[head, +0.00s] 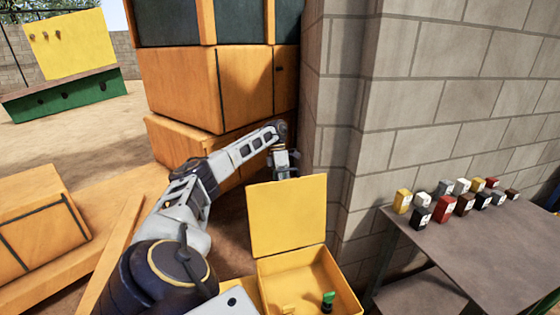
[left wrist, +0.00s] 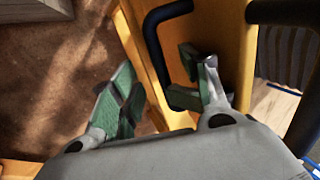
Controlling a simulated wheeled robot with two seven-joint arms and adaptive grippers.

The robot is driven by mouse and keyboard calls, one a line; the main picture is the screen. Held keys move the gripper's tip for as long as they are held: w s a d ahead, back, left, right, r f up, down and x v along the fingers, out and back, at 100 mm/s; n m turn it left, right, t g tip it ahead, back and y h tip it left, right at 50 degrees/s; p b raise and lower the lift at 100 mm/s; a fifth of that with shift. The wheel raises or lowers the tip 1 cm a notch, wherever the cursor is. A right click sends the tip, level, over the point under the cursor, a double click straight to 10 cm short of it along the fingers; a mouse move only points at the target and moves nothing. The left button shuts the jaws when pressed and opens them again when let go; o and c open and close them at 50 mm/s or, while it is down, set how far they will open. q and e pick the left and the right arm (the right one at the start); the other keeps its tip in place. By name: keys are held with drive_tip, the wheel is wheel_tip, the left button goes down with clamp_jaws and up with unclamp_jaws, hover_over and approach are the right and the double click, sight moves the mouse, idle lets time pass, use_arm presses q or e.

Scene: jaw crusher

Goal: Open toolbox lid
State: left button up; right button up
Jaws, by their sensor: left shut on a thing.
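The yellow toolbox (head: 346,290) stands at the bottom centre of the head view. Its lid (head: 288,215) is raised and stands about upright at the back of the box, so the inside shows. My right gripper is not in view.
A grey table (head: 460,245) at the right holds several small coloured blocks (head: 445,208). A brick wall (head: 440,90) stands behind it. Large orange cabinets (head: 190,85) are stacked behind my left arm, and another orange box (head: 40,225) is at the left.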

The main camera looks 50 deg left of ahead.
use_arm(q)
drive_tip(key=v, duration=0.9)
drive_tip(key=shift+r, duration=0.4)
idle(1.1)
drive_tip(key=shift+w+a+r, duration=0.1)
drive_tip(key=shift+w+r, duration=0.1)
drive_tip(key=shift+a+r, duration=0.3)
drive_tip(key=shift+r, duration=0.35)
idle(0.5)
drive_tip(key=shift+r, duration=0.1)
